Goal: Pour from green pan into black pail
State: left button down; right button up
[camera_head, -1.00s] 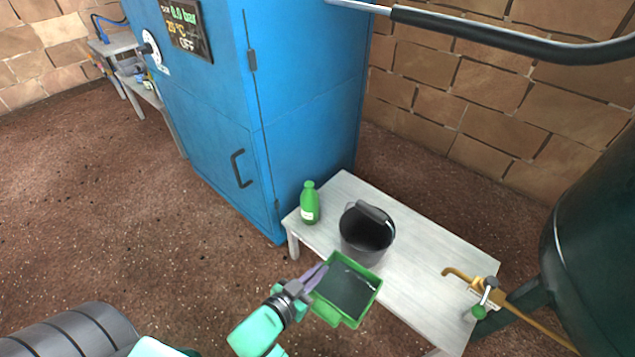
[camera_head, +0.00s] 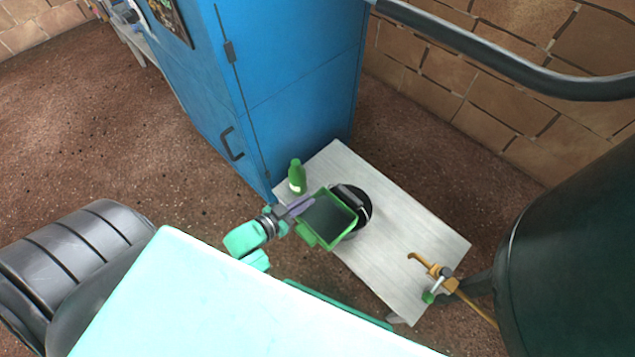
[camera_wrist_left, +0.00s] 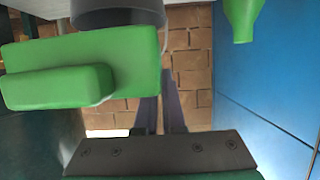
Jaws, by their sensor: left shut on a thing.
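The green pan (camera_head: 331,244) is a square, shallow vessel with a dark inside, seen from above in the head view. My left gripper (camera_head: 301,206) is shut on its left side and holds it above the table's near edge. The black pail (camera_head: 363,207) stands on the table just behind the pan, which hides part of it. The pan overlaps the pail in the picture; whether they touch, I cannot tell. In the left wrist view the pan (camera_wrist_left: 85,62) is beside the fingers (camera_wrist_left: 162,108), with the pail (camera_wrist_left: 118,15) beyond it. My right gripper is out of view.
A green bottle (camera_head: 297,177) stands on the white table (camera_head: 400,250) left of the pail. A blue cabinet (camera_head: 285,90) rises behind the bottle.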

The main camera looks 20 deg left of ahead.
pick_arm(q)
jog(key=shift+w+f, duration=0.1)
jog(key=shift+f, duration=0.05)
jog(key=shift+f+b, duration=0.3)
jog(key=shift+b, duration=0.3)
jog(key=shift+s+a+f+b, duration=0.1)
jog(key=shift+s+f+b, duration=0.15)
jog(key=shift+f+b, duration=1.35)
jog(key=shift+b, duration=0.25)
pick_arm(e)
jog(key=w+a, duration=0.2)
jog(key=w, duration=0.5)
pick_arm(q)
jog(key=r+g+p, duration=0.1)
jog(key=p, duration=0.2)
jog(key=shift+r, duration=0.25)
jog(key=shift+w+r+g+y+p, duration=0.15)
jog(key=shift+r+g+y+p, duration=0.25)
jog(key=shift+p, duration=0.55)
jog(key=shift+f+b, duration=0.35)
jog(key=shift+f, duration=0.1)
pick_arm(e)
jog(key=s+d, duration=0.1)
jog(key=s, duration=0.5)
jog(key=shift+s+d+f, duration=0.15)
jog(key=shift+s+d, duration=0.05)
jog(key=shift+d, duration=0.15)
